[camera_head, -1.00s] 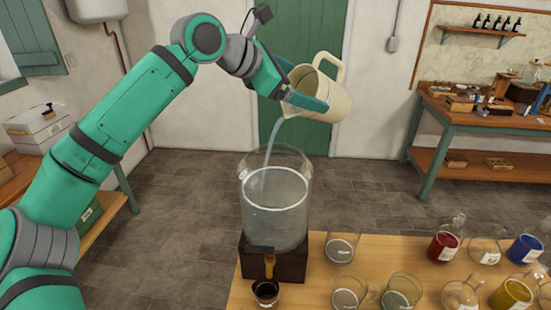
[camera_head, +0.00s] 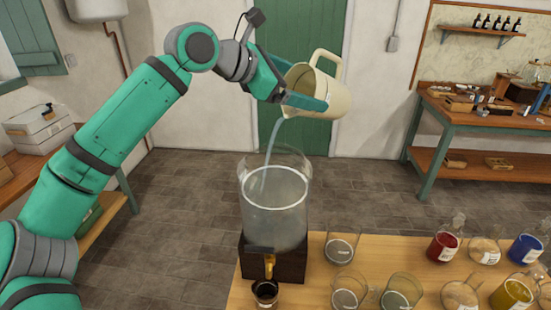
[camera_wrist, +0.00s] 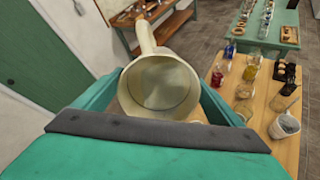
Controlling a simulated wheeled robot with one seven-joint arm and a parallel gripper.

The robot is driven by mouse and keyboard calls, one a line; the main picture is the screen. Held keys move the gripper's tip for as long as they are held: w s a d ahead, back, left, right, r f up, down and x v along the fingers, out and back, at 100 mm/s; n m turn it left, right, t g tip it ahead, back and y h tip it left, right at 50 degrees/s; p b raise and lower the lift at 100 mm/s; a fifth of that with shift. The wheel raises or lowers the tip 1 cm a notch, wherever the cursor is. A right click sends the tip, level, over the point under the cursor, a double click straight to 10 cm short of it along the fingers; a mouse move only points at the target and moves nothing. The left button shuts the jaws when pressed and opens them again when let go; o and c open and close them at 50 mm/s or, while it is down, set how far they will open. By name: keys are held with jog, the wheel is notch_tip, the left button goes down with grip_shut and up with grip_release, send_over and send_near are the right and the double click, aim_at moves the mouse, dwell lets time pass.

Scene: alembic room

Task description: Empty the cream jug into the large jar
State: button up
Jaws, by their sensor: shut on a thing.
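The cream jug (camera_head: 330,92) is tilted mouth-down to the left, held high above the table. My gripper (camera_head: 305,100) is shut on the jug's body. A pale blue-grey stream runs from its lip into the large jar (camera_head: 275,215). The jar is clear glass, upright on a dark wooden stand, with cloudy liquid in it up to a bright ring in its upper part. In the wrist view the jug (camera_wrist: 158,85) sits between my fingers, its handle pointing up and away. Some liquid seems to show inside it.
The jar's stand (camera_head: 290,265) has a brass tap over a small dark cup (camera_head: 265,290). Several glass vessels stand right of it on the wooden table (camera_head: 385,250), including a red flask (camera_head: 444,245) and a blue one (camera_head: 524,247). The air around the jug is clear.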

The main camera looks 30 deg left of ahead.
jog(key=shift+s+a+r, duration=0.1)
jog(key=shift+s+a, duration=0.05)
jog(key=shift+s+a+r+t+h, duration=0.1)
jog(key=shift+s+r+t+h, duration=0.2)
jog(key=shift+t, duration=0.5)
dwell(0.6)
jog(key=shift+s, duration=0.1)
jog(key=shift+s+a+r+t+h, duration=0.1)
jog(key=shift+s+a+t+h, duration=0.25)
jog(key=shift+s+t, duration=0.35)
jog(key=shift+w, duration=0.1)
jog(key=shift+a+t, duration=0.1)
jog(key=shift+t, duration=0.3)
dwell(0.3)
